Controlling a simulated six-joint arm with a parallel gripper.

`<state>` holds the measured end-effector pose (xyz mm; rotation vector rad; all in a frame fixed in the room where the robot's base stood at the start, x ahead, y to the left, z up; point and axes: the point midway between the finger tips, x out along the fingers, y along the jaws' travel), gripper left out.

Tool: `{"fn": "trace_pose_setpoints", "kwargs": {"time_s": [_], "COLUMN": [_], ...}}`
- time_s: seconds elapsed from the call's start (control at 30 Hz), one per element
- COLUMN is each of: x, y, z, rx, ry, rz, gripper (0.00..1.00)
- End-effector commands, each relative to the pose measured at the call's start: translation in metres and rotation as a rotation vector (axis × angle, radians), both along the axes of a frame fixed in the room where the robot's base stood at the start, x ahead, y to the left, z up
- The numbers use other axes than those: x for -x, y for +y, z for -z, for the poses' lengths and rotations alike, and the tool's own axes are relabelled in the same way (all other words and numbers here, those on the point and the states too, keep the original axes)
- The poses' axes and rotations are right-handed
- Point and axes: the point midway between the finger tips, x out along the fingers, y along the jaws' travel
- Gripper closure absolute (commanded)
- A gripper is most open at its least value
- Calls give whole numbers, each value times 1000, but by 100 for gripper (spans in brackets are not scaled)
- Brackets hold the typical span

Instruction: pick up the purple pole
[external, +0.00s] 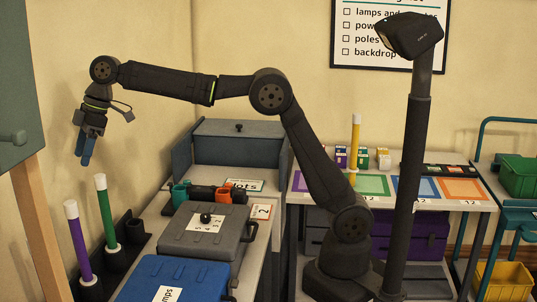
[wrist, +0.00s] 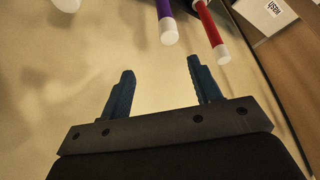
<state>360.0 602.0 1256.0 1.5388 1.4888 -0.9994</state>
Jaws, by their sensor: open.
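The purple pole (external: 77,245) stands upright, leaning slightly, in a dark holder (external: 112,262) at the lower left of the external view. It has a white cap. In the wrist view, the purple pole (wrist: 166,18) enters from the top edge, its white end beyond the fingertips and roughly in line with the gap between them. My gripper (external: 87,150) hangs above the poles, fingers pointing down, open and empty. Its two blue fingers (wrist: 161,68) are apart in the wrist view and touch nothing.
A green pole (external: 105,212) stands close beside the purple one. A red pole (wrist: 211,32) shows just right of the purple one in the wrist view. A blue case (external: 172,278) and a grey case (external: 206,235) lie right of the holder. A yellow pole (external: 355,145) stands farther right.

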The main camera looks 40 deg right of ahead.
Motion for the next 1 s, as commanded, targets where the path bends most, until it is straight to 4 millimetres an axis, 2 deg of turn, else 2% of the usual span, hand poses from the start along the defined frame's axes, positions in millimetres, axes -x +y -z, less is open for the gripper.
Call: {"fn": "trace_pose_setpoints", "kwargs": {"time_s": [0.07, 0.17, 0.5, 0.7, 1.0], "x": [11, 15, 15, 14, 14], "y": [6, 10, 36, 49, 55], "z": [-2, 3, 69, 100, 118], "rx": [18, 28, 30, 27, 26], "ry": [0, 3, 3, 2, 2], "rz": [-25, -36, -34, -33, -32], "gripper": [42, 42, 42, 42, 42]}}
